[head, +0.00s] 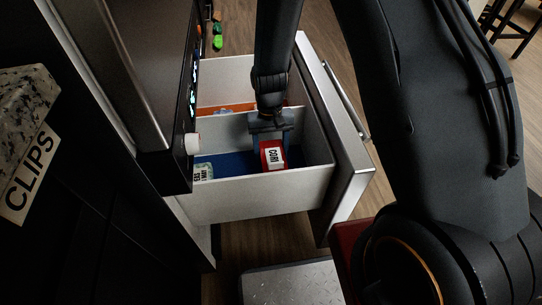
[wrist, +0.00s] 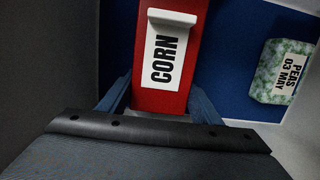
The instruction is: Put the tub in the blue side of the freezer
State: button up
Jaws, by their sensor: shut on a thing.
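The freezer drawer (head: 262,197) is pulled out and split by a pale divider (head: 318,135) into a blue-floored side (head: 232,162) nearer the camera and an orange-floored side (head: 238,107) beyond it. A red tub (head: 265,160) labelled CORN is inside the blue side, close to the divider. In the wrist view the tub (wrist: 150,101) lies between the blue fingers of my gripper (wrist: 160,98), over the blue floor (wrist: 232,60). My gripper (head: 271,132) points down and is shut on the tub. Whether the tub's underside touches the floor is hidden.
A green-white packet (head: 204,171) labelled PEAS 03 MAY lies in the blue side; it also shows in the wrist view (wrist: 283,72). A bluish item lies in the orange side. Blue floor is free between tub and packet. A CLIPS label (head: 28,178) hangs at left.

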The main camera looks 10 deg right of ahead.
jog(key=shift+f, duration=0.9)
jog(key=o, duration=1.1)
jog(key=shift+c, duration=0.2)
